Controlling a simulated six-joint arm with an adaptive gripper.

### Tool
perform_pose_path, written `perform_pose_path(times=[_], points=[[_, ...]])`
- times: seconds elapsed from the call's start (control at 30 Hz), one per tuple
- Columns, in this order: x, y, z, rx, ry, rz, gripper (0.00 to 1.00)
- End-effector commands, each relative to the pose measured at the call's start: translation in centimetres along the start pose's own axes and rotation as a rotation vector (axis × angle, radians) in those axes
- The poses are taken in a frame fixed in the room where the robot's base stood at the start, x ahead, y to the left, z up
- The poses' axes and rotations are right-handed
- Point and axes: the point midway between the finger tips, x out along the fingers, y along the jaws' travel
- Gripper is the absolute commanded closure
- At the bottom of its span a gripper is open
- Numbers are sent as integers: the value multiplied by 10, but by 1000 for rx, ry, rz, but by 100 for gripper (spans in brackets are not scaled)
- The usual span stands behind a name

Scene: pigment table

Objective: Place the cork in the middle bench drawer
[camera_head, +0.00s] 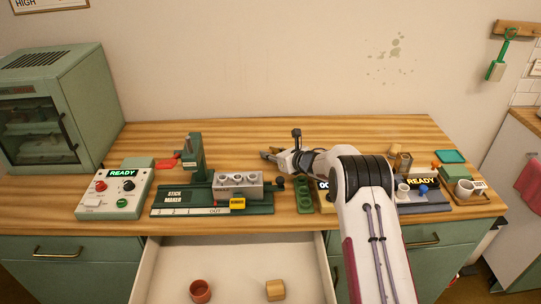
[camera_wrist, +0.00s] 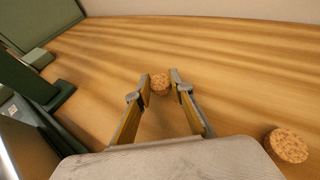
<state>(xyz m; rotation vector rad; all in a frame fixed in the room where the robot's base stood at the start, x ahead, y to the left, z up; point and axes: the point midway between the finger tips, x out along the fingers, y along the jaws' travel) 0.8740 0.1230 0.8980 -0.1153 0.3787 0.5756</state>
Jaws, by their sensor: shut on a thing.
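In the wrist view, a round speckled cork (camera_wrist: 160,84) sits between the tips of my gripper (camera_wrist: 160,86), which is shut on it. In the head view, my gripper (camera_head: 270,155) is over the back part of the wooden bench, behind the stick maker; the cork is too small to make out there. A second cork-like piece (camera_wrist: 287,145) shows at the lower right of the wrist view. The middle bench drawer (camera_head: 235,250) is pulled open at the front. It holds a reddish-brown cup (camera_head: 200,290) and a tan block (camera_head: 275,289).
The green stick maker (camera_head: 175,195) and a control box (camera_head: 118,190) stand left of my arm. A right-hand station (camera_head: 425,200) holds cups and small parts. The back bench strip is clear.

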Motion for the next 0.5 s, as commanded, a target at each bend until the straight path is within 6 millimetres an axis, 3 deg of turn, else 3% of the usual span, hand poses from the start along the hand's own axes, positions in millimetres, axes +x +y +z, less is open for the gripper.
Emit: perform_pose_path(times=[0.5], points=[[4, 0, -10, -1, 1, 0, 84]])
